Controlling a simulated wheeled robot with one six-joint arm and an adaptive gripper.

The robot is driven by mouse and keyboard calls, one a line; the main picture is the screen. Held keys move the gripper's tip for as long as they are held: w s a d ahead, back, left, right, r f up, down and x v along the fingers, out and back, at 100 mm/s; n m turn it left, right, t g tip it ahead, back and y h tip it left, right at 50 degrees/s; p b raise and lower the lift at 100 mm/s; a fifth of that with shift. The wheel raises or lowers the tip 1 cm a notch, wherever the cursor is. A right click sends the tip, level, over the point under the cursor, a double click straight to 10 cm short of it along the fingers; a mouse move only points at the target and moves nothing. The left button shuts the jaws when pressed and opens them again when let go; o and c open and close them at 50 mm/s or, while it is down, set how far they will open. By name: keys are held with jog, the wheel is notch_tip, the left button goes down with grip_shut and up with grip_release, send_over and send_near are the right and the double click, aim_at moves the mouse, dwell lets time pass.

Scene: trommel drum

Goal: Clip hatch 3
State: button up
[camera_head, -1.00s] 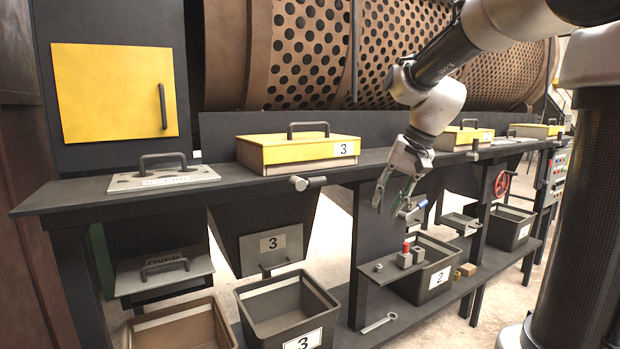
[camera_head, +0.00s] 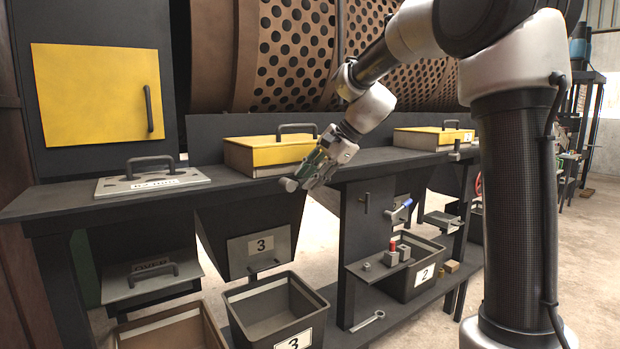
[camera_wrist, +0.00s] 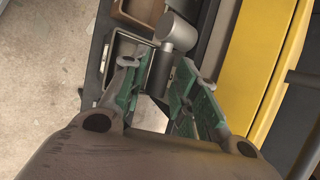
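Hatch 3 is the yellow-topped lid (camera_head: 262,155) with a dark arched handle, lying closed on the bench; my arm hides its number label. Its clip, a grey T-shaped latch with a cylindrical head (camera_head: 288,184), sticks out at the bench's front edge. My gripper (camera_head: 308,178) is at this clip, in front of the lid's right corner. The fingers (camera_wrist: 156,66) stand apart with a gap visible; firm contact cannot be told.
A second yellow hatch (camera_head: 430,138) stands farther right. A grey handled plate (camera_head: 150,183) lies on the bench at left. Below are a chute marked 3 (camera_head: 262,246), bin 3 (camera_head: 265,305), bin 2 (camera_head: 420,270), and a small shelf (camera_head: 375,270) with blocks.

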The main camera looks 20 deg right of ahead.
jog(key=shift+a+f, duration=0.15)
grip_shut()
